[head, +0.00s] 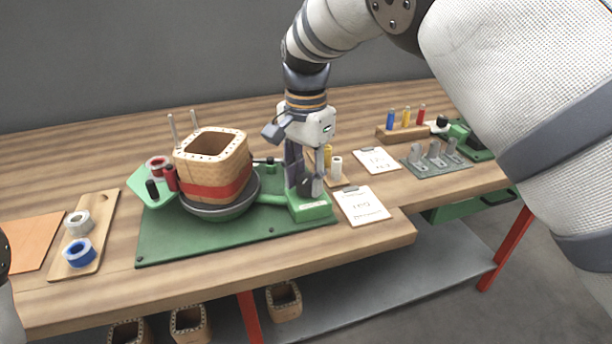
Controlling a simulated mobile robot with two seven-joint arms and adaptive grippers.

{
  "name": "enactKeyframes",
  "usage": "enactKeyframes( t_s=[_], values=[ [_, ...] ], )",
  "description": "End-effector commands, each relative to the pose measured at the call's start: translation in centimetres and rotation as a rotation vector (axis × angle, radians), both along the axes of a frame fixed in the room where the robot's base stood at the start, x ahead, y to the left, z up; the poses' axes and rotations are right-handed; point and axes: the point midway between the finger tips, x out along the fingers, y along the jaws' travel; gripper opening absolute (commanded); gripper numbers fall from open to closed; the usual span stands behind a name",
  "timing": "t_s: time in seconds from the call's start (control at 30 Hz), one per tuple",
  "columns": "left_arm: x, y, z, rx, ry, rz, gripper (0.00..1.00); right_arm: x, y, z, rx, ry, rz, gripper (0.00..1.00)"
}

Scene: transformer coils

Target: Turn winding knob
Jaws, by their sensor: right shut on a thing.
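The green winding machine (160,250) stands on the wooden table. A square tan coil form (212,160) with a red band around it sits on its round dark turntable (225,211). My right gripper (305,188) points down over the small green block (312,207) at the machine's right end. It is shut on the winding knob there, which the fingers mostly hide. Only a sliver of my left arm shows at the left edge; the left gripper is out of view.
Two tape rolls lie on a wooden board (106,210) at left, beside an orange sheet (32,243). Clipboards (363,206), a peg rack (403,133) and a grey metal fixture (436,165) stand at right. More coil forms (284,301) are on the shelf below.

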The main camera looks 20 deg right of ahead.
Motion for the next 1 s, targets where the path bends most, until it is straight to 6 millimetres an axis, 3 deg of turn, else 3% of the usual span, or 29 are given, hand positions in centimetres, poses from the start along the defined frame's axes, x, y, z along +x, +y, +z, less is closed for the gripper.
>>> enactKeyframes(
  t_s=[0.37, 0.4, 0.47, 0.8, 0.87, 1.0],
  values=[
    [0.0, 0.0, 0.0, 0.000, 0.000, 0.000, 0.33, 0.0, 0.0, 0.0, 0.001, -0.001, 0.000, 0.06],
    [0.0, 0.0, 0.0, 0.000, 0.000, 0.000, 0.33, 0.0, 0.0, 0.0, 0.001, -0.001, 0.000, 0.40],
    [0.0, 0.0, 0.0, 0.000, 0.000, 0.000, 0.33, 0.0, 0.0, 0.0, 0.001, -0.001, 0.000, 0.53],
    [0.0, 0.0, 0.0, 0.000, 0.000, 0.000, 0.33, 0.0, 0.0, 0.5, 0.001, -0.001, 0.000, 0.53],
    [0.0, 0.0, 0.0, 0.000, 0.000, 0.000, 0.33, 0.1, 0.0, 1.4, 0.001, -0.003, 0.000, 0.53],
    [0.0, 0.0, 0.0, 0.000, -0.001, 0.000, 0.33, 0.1, 0.0, 5.2, 0.002, -0.006, 0.001, 0.53]
  ],
)
